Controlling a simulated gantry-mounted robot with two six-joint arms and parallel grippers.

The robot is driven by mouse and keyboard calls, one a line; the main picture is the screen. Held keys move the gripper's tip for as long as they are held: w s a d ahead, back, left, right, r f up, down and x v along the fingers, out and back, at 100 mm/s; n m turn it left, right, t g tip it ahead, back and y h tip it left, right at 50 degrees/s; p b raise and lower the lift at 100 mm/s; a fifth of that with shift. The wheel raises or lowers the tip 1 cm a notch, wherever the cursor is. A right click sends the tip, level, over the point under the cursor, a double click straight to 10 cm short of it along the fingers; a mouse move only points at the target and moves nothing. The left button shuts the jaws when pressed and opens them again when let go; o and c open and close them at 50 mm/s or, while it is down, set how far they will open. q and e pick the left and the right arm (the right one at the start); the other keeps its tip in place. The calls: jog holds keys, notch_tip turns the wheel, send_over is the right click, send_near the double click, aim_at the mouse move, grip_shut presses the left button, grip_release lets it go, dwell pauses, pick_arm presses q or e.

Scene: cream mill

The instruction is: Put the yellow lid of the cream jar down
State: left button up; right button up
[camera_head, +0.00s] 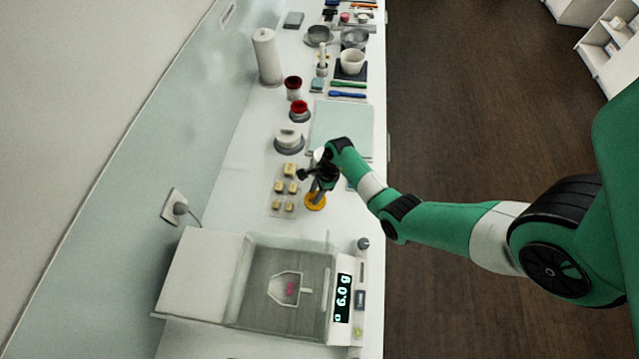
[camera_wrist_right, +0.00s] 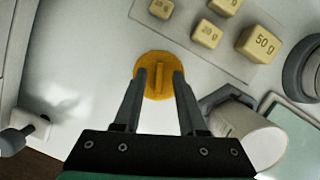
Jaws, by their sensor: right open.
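In the head view my right gripper (camera_head: 318,190) is above the lid. A white cup-shaped vessel (camera_wrist_right: 255,135) stands close beside the gripper, perhaps the cream jar. My left gripper is not in view.
Several yellow weights (camera_head: 290,170) sit on a pale sheet beside the lid. A balance (camera_head: 345,265) reading 6.0 g stands at the front. A pale green mat (camera_head: 342,125) lies behind the gripper. Bare counter (camera_head: 250,205) is left of the weights.

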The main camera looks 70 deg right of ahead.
aim_at(325, 197)
jog(key=p+v, duration=0.2)
jog(key=v, duration=0.9)
jog(key=shift+p, duration=0.35)
